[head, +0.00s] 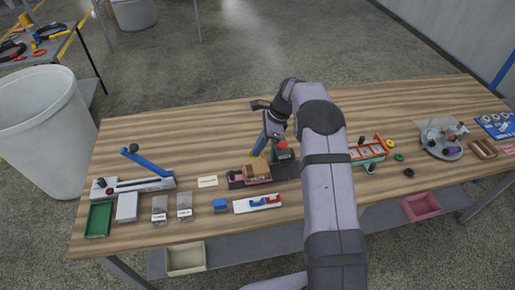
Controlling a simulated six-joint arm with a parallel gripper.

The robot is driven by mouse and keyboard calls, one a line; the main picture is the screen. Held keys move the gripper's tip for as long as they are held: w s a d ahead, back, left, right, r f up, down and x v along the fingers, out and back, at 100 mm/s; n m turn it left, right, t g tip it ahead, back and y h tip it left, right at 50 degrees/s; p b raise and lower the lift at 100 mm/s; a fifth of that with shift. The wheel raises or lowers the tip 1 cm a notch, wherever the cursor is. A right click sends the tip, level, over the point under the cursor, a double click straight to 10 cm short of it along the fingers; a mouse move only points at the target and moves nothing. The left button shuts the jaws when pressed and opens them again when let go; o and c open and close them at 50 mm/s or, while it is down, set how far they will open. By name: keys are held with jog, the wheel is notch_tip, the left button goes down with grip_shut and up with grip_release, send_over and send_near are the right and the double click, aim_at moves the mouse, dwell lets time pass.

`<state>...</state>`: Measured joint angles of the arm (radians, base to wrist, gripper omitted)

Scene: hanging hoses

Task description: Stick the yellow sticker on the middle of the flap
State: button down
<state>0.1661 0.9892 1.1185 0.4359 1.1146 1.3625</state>
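My gripper (258,151) points down, just above a small brown box (257,170) near the middle of the table. Its fingertips are small and partly lost against the box, so I cannot tell if they are apart or closed. A yellowish spot shows at the fingertips; I cannot tell whether it is the sticker or part of the gripper. The box sits in a dark reddish holder (237,181). I cannot make out which of its surfaces is the flap. A pale cream card (207,182) lies flat to the left of the box.
A dark green and red device (284,151) stands right beside the box. A white tray with blue and red pieces (257,204) and a blue block (220,205) lie in front. A blue lever (147,160) rises at left. Bare wood (190,130) lies behind.

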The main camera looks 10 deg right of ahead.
jog(key=b, duration=0.4)
send_over(254, 168)
jog(key=d, duration=0.2)
jog(key=shift+a+f, duration=0.15)
jog(key=shift+f, duration=0.9)
jog(key=shift+a+f, duration=0.1)
jog(key=shift+f, duration=0.9)
jog(key=shift+w+f, duration=0.1)
jog(key=shift+f, duration=1)
jog(key=shift+f+b, duration=0.3)
jog(key=shift+f, duration=0.1)
jog(key=c, duration=2.5)
grip_release()
jog(key=o, duration=1)
jog(key=shift+c, duration=0.2)
jog(key=shift+r, duration=0.15)
jog(key=shift+r+p, duration=2.9)
jog(key=shift+r, duration=0.5)
